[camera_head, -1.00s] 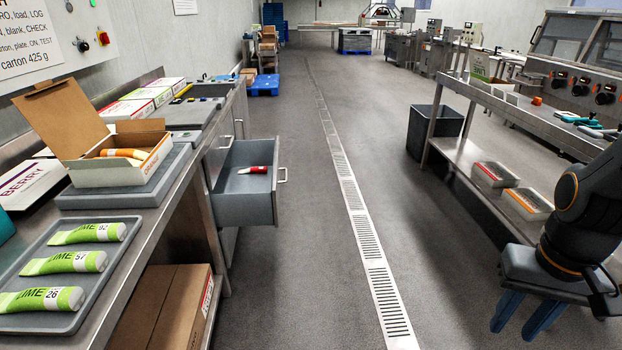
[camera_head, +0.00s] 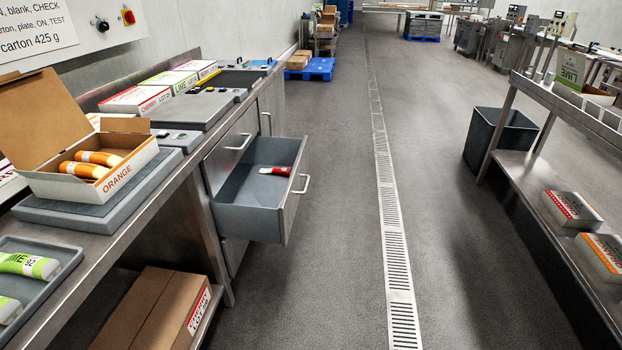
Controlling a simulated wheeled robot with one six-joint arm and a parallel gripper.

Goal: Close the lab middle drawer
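The middle drawer (camera_head: 246,221) is pulled out from the steel counter on the left, and its grey inside shows from above. A bar handle (camera_head: 301,184) is on its front, facing the aisle. A small red and white item (camera_head: 276,171) lies inside the drawer near its far front corner. Another drawer front with a handle (camera_head: 238,142) sits above it and looks shut. My gripper is not in the present view.
An open orange carton (camera_head: 98,178) and a grey tray (camera_head: 62,258) stand on the counter. Brown boxes (camera_head: 160,308) lie on the shelf below. The aisle floor (camera_head: 330,250) beside the drawer is clear. A steel rack (camera_head: 540,175) and dark bin (camera_head: 497,140) stand right.

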